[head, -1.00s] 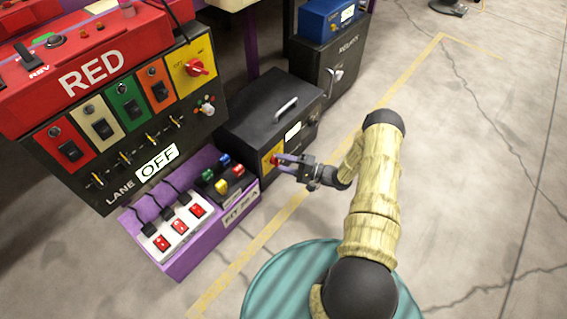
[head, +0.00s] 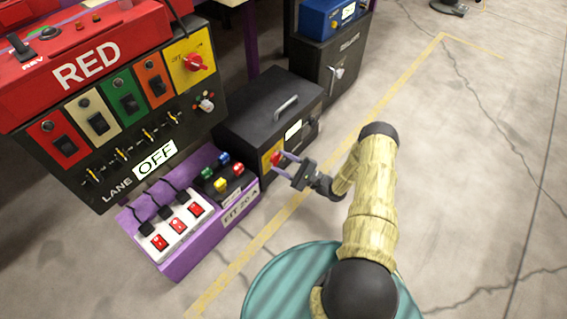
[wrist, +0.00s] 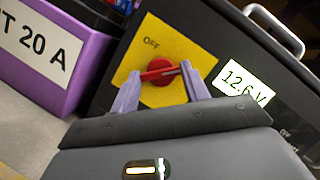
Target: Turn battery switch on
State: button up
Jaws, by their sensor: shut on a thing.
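The battery switch is a red rotary knob (wrist: 160,76) on a yellow plate (wrist: 150,42) marked OFF at its upper left. In the head view the knob (head: 276,158) is on the near face of a black box (head: 255,118). Its bar lies nearly level in the wrist view, with a pale pointer line toward the right. No ON mark is visible. My gripper (wrist: 162,78) is shut on the knob, one pale purple finger at each end of the bar. My gripper also shows in the head view (head: 280,163). A display on the box reads 12.6 V (wrist: 246,83).
A purple ledge (head: 190,252) left of the box bears a white strip with red switches (head: 178,226) and a block of coloured buttons (head: 222,180). The RED lane panel (head: 120,110) reads OFF. Floor to the right is clear.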

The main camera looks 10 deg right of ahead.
jog(key=shift+f, duration=0.1)
jog(key=o, duration=1)
jog(key=b+v, duration=0.4)
jog(key=v, duration=1.2)
jog(key=shift+s+d+f, duration=0.1)
jog(key=shift+s+d, duration=0.4)
